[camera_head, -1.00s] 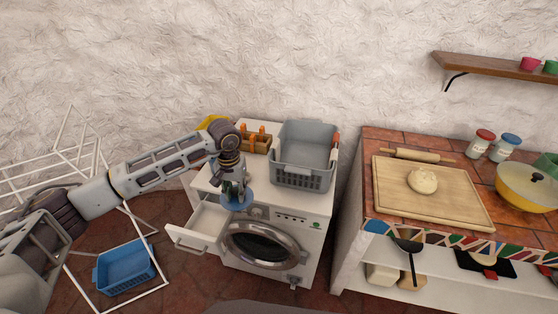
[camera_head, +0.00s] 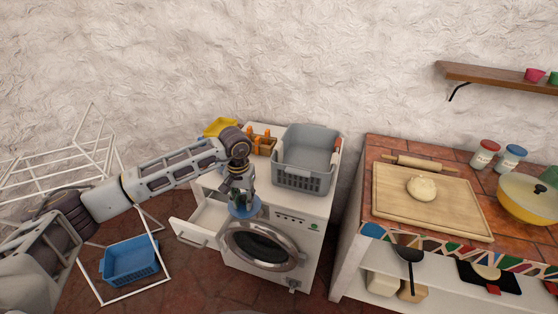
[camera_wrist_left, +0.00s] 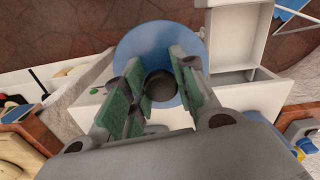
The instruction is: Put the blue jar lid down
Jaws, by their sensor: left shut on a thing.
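My left gripper (camera_head: 242,197) is shut on a round blue lid (camera_head: 240,213), which hangs below the fingers in front of the washing machine's upper left front. In the left wrist view the green-padded fingers (camera_wrist_left: 158,85) stand around the lid's dark knob (camera_wrist_left: 160,84). The blue disc (camera_wrist_left: 150,42) spreads out beyond the fingers, roughly flat. No contact between lid and machine can be made out. A jar with a blue top (camera_head: 510,157) stands on the tiled counter. My right gripper is out of view.
The white washing machine (camera_head: 312,225) carries a grey basket (camera_head: 310,180) and a wooden caddy (camera_head: 262,143). Its detergent drawer (camera_head: 195,238) is pulled out beside the lid. A blue crate (camera_head: 130,262) is on the floor. The counter holds a board (camera_head: 445,215) with dough.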

